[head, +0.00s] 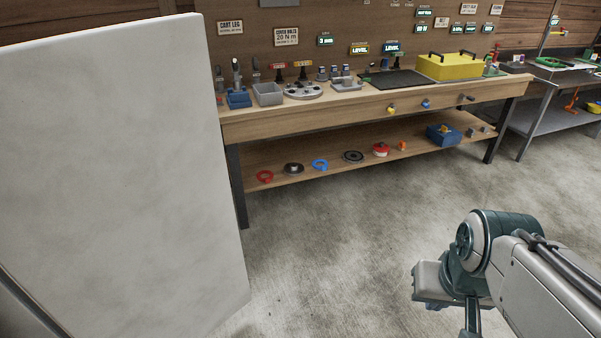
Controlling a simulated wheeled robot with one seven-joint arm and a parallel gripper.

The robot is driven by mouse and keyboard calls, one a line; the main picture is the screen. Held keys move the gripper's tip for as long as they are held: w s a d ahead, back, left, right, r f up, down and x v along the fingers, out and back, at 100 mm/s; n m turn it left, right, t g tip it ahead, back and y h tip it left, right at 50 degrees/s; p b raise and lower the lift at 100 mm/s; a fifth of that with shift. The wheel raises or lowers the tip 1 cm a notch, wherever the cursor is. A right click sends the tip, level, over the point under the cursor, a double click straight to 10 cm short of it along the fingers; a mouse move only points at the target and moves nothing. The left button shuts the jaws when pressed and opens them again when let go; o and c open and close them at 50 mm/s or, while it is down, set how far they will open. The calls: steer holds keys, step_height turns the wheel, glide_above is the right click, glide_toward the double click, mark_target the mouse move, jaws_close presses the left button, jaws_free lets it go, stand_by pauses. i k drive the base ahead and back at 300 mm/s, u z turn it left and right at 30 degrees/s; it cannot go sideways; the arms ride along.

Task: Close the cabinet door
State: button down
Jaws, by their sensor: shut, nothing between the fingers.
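The cabinet door (115,180) is a large pale grey panel that fills the left of the head view. It stands swung out, with its free edge towards the middle of the view. My gripper (471,322) is at the lower right, well apart from the door, pointing down. Its pale hand shows below the dark wrist, and its narrow fingers look shut and empty. The fingertips run to the bottom edge of the view. The cabinet's inside and its hinges are not clear to see.
A wooden workbench (350,107) with tools and a lower shelf stands behind the door. A yellow box (455,66) sits on its top. A second metal bench (535,120) is at the far right. The concrete floor (330,250) between the door and my arm is clear.

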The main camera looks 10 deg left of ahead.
mark_target(118, 216)
steer(key=z, duration=0.15)
steer(key=i, duration=1.9)
steer(key=u, duration=0.95)
steer(key=i, duration=0.95)
steer(key=u, duration=1.25)
steer(key=i, duration=0.35)
steer(key=u, duration=0.35)
